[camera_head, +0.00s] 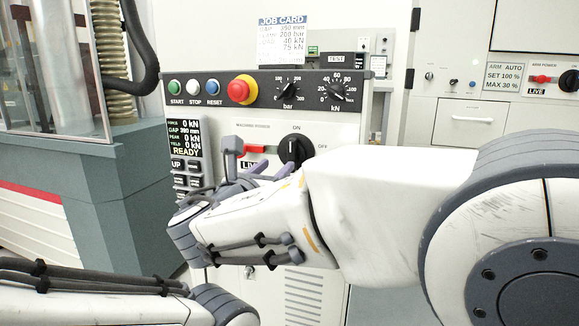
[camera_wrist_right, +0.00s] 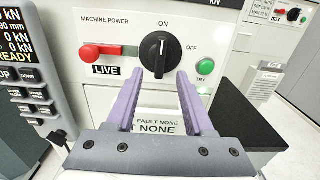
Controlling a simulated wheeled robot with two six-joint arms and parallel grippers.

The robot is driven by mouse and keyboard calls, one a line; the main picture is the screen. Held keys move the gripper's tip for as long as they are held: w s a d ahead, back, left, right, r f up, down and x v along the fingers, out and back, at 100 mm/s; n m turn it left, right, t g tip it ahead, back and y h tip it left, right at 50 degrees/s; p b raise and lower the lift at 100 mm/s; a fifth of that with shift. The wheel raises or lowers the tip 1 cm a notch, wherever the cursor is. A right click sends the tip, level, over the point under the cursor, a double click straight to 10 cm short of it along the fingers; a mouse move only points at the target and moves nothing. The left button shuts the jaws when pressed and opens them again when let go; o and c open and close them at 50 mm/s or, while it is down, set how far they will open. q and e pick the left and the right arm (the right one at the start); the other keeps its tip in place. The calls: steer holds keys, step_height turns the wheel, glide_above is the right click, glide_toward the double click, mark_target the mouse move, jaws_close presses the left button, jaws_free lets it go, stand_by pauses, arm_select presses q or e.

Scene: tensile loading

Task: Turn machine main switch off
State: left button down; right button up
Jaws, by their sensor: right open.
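The main switch (camera_head: 294,150) is a black rotary knob on the white machine front, between the labels ON and OFF. In the right wrist view the knob (camera_wrist_right: 160,56) stands upright, its white mark at the top toward ON. My right gripper (camera_wrist_right: 160,80) is open and empty, its two purple fingers just below and in front of the knob, one toward each side. I cannot tell whether they touch it. In the head view the right gripper (camera_head: 266,168) is partly hidden by its own wrist. Only my left arm shows at the lower left, not its gripper.
A red lever (camera_wrist_right: 100,52) with a LIVE label sits left of the knob, and a green TRY button (camera_wrist_right: 205,67) right of it. Above are a red stop button (camera_head: 242,90) and two dials. A keypad display (camera_head: 186,150) stands close on the left.

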mark_target(290, 154)
steer(key=x, duration=0.9)
steer(key=shift+w+d+p, duration=0.15)
steer(key=shift+p, duration=0.2)
jaws_close()
